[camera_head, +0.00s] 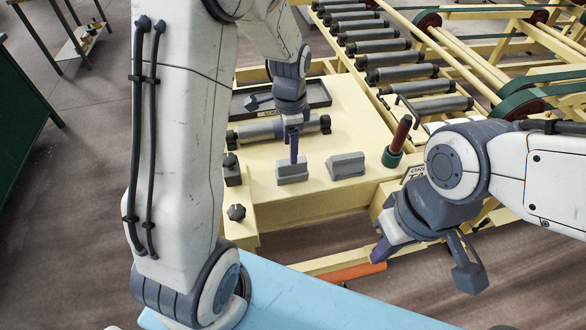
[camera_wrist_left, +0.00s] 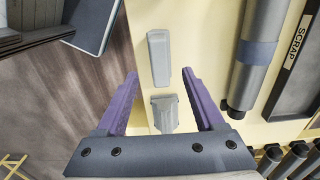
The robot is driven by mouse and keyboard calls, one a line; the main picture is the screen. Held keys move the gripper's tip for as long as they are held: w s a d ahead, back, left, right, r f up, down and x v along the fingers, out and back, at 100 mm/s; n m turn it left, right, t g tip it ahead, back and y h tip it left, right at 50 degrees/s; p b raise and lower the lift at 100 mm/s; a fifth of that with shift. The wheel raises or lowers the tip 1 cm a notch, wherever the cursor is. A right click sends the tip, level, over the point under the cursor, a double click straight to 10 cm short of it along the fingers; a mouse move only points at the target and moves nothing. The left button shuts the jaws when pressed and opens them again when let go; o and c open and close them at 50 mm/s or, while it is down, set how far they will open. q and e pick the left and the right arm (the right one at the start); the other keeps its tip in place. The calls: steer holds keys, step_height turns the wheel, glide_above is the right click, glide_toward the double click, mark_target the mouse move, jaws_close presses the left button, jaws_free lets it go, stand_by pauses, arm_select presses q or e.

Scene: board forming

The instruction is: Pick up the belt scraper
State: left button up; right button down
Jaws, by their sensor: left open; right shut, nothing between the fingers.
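Two grey blocks lie on the cream bench (camera_head: 310,200), a left one (camera_head: 292,168) and a right one (camera_head: 346,165); I cannot tell for sure which is the belt scraper. In the left wrist view, the left block (camera_wrist_left: 158,60) is plain and oblong, just past the fingertips. The right block (camera_wrist_left: 165,114) is stepped and shows between the fingers, nearer the palm. My left gripper (camera_head: 293,146) is open and empty, pointing down over the left block; its purple fingers also show in the wrist view (camera_wrist_left: 161,76). My right gripper (camera_head: 379,251) is shut and empty, low at the right, away from the blocks.
Behind the blocks lie a grey roller (camera_head: 262,131) and a dark tray (camera_head: 316,92), marked SCRAP in the wrist view. A red-handled tool (camera_head: 400,135) stands upright in a green holder at right. A roller conveyor (camera_head: 390,60) runs behind. A dark knob (camera_head: 236,212) sits at left.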

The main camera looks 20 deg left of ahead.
mark_target(292, 170)
arm_select(q)
steer(key=shift+f, duration=0.75)
steer(key=shift+d+f+p, duration=0.1)
steer(key=shift+f+p, duration=0.2)
step_height(292, 170, down, 3)
steer(key=shift+f+p, duration=0.2)
steer(key=shift+p, duration=0.5)
steer(key=shift+f, duration=0.6)
jaws_close()
steer(key=shift+w, duration=0.1)
